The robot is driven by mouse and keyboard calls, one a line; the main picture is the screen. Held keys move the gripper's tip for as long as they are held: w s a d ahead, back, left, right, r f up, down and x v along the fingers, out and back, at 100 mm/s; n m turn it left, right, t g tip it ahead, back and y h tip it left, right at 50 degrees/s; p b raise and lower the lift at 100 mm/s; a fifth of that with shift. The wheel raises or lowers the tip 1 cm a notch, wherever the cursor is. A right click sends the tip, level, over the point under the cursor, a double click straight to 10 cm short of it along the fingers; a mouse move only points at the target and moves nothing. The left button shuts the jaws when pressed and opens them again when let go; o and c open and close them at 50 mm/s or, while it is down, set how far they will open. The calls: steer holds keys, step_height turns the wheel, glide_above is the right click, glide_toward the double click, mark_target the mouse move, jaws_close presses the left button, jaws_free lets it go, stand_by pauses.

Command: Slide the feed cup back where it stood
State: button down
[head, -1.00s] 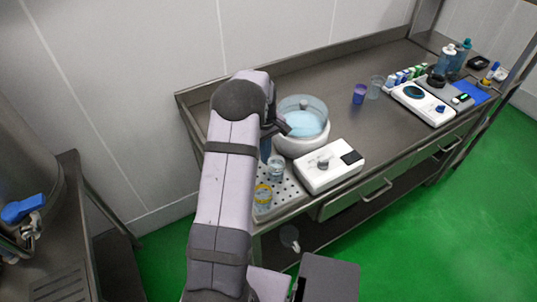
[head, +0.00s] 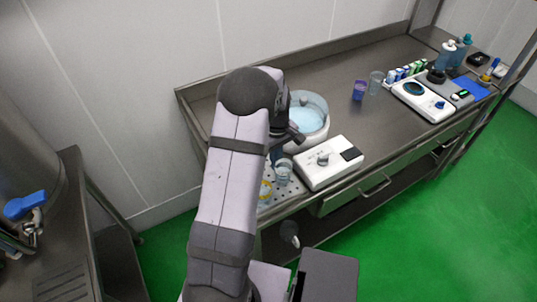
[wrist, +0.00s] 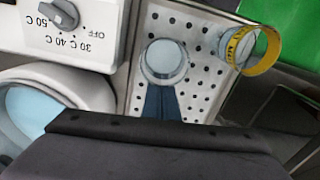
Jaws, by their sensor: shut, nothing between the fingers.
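A clear cup (head: 283,172) stands upright on a perforated metal tray (wrist: 208,82) beside the white control box. It also shows in the wrist view (wrist: 164,59), right in front of my fingertips. A second clear cup with a yellow band (wrist: 245,47) is on the tray's other side, partly behind my arm in the head view (head: 265,190). I cannot read its label or tell which cup is the feed cup. My gripper (wrist: 162,90), with blue fingers, is shut and empty, pointing at the plain cup. Whether the fingertips touch it is unclear.
A white bath (head: 309,122) with pale blue liquid stands close beside my gripper. The control box (head: 328,163) with a dial borders the tray. A purple cup (head: 359,91) and a clear tumbler (head: 376,83) stand farther back. The bench between is clear.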

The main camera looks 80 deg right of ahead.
mark_target(282, 169)
steer(key=shift+s+a, duration=1.1)
steer(key=shift+s, duration=0.15)
steer(key=shift+w+d, duration=0.35)
steer(key=shift+w, duration=0.05)
steer(key=w+d, duration=0.2)
steer(key=shift+w, duration=0.3)
step_height(282, 169, up, 10)
steer(key=b, duration=0.2)
steer(key=shift+s+b, duration=0.15)
steer(key=shift+b, duration=0.25)
